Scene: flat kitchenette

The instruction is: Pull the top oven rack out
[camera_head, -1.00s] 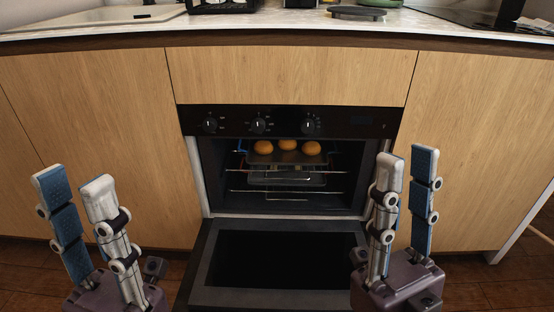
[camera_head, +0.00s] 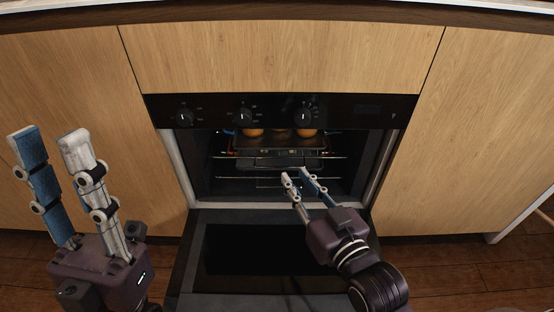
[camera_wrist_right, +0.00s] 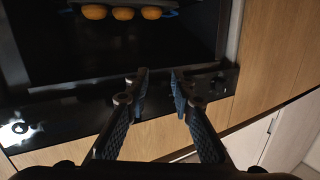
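The oven (camera_head: 172,150) stands open, its door (camera_head: 265,250) folded down flat toward me. The top oven rack (camera_head: 337,157) is inside the cavity, with a dark tray (camera_head: 280,142) above it holding round orange-brown buns (camera_head: 304,132). The buns (camera_wrist_right: 123,13) also show at the top of the right wrist view. My right gripper (camera_head: 296,174) is open and empty in front of the cavity, its fingertips overlapping the lower rack area in the picture. Contact cannot be told. The right wrist view shows a gap between its fingers (camera_wrist_right: 158,76). My left gripper (camera_head: 48,138) is open and empty, left of the oven.
The control panel (camera_head: 340,108) with several knobs runs above the cavity. Wooden cabinet fronts (camera_head: 480,130) flank the oven, and the counter edge (camera_head: 280,15) runs above. The lowered door lies under my right gripper. Dark wooden floor (camera_head: 450,265) is free at right.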

